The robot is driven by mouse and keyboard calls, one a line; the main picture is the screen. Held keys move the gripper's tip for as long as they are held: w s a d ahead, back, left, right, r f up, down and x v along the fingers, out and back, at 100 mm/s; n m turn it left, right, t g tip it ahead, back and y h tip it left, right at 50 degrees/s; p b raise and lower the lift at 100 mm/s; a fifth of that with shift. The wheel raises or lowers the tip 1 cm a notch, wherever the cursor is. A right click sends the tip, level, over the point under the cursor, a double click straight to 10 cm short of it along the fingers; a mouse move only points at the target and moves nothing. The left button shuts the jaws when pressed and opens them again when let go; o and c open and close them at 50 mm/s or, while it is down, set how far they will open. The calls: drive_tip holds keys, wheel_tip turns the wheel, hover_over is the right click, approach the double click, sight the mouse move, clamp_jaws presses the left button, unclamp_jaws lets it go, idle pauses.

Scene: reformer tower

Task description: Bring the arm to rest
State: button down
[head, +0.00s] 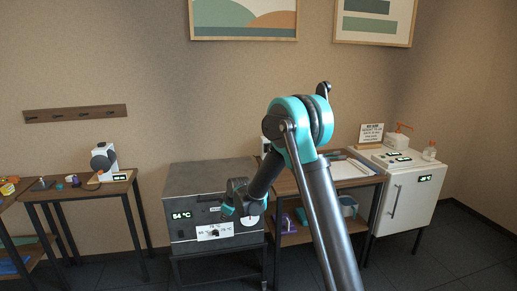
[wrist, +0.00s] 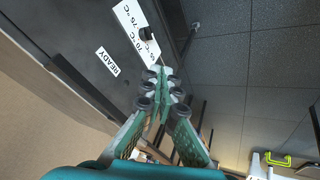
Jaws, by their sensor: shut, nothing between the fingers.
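My arm reaches up through the middle of the head view, bends at a teal elbow, and comes down to the wrist in front of a dark grey heated cabinet (head: 190,195). My gripper (wrist: 160,78) is shut and empty in the wrist view, its green fingers meeting at their dark round pads. In the head view the fingers are small and hard to make out against the cabinet. The cabinet front also shows in the wrist view (wrist: 75,30), close beside the fingers, with a white temperature scale (wrist: 135,25), a black knob and a READY label (wrist: 108,61).
The cabinet display (head: 182,215) reads 54 °C. A wooden table (head: 85,190) with small items stands left. A shelved table (head: 295,187) stands behind my arm, and a white cabinet (head: 410,205) with a handle is at right. Dark floor (head: 450,260) is clear at front right.

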drive_tip(key=s+d+r+m+h, duration=0.1)
drive_tip(key=s+d+r+m, duration=0.25)
drive_tip(key=s+d, duration=0.45)
drive_tip(key=s+d+r+m+h, duration=0.1)
drive_tip(key=s+d+r+m, duration=0.3)
drive_tip(key=d, duration=0.9)
drive_tip(key=s+d+f+m+h, duration=0.1)
drive_tip(key=s+d+m, duration=0.2)
drive_tip(key=s+d, duration=0.4)
drive_tip(key=s+d+f+m+h, duration=0.1)
drive_tip(key=s+d+m, duration=0.2)
drive_tip(key=s, duration=1.1)
drive_tip(key=d, duration=0.3)
drive_tip(key=shift+s+d+f+m+g, duration=0.35)
drive_tip(key=shift+s+d+g, duration=0.05)
